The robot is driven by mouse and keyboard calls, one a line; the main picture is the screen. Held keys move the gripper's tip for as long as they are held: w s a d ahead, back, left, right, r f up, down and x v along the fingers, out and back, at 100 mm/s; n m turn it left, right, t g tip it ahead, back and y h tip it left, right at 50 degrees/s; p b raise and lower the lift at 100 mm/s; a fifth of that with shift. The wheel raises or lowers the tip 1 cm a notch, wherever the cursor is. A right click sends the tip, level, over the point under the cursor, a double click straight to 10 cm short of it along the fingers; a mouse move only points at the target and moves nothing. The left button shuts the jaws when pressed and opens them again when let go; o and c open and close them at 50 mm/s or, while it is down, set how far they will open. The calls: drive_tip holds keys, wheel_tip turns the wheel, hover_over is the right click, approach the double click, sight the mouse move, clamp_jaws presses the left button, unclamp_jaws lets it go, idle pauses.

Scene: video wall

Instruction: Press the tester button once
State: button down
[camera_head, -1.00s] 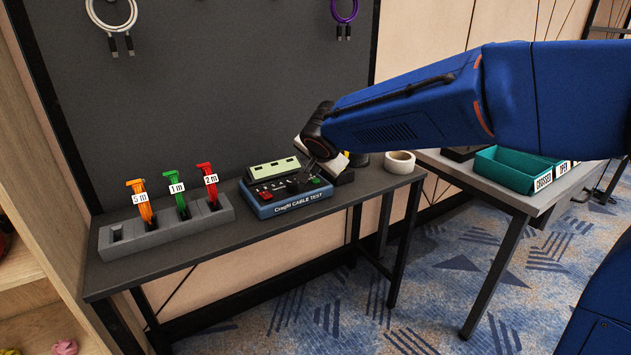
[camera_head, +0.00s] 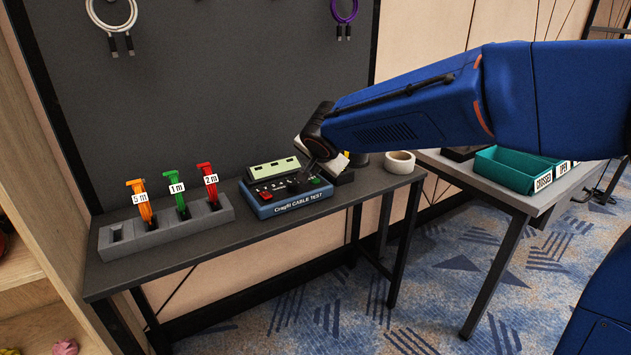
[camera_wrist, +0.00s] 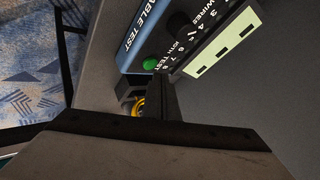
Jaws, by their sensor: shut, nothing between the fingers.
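The blue cable tester (camera_head: 293,205) sits on the dark table, with a pale-green display panel standing at its back. It also shows in the wrist view (camera_wrist: 133,40), tilted, with a round green button (camera_wrist: 150,63) near its end and a black knob (camera_wrist: 181,25) further along. My gripper (camera_head: 309,178) is shut and empty over the right end of the tester. In the wrist view the closed fingers (camera_wrist: 160,82) end close beside the green button. I cannot tell whether they touch anything.
A grey rack (camera_head: 170,232) with orange, green and red cables labelled 5 m, 1 m and 2 m stands left of the tester. A white tape roll (camera_head: 399,162) lies to the right. A teal tray (camera_head: 512,170) sits on the adjoining table.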

sight(316, 185)
drive_tip(key=shift+f, duration=0.1)
drive_tip(key=shift+f, duration=0.35)
drive_tip(key=shift+f, duration=0.35)
idle(0.7)
idle(0.3)
drive_tip(key=shift+r, duration=0.8)
drive_tip(key=shift+r, duration=2.5)
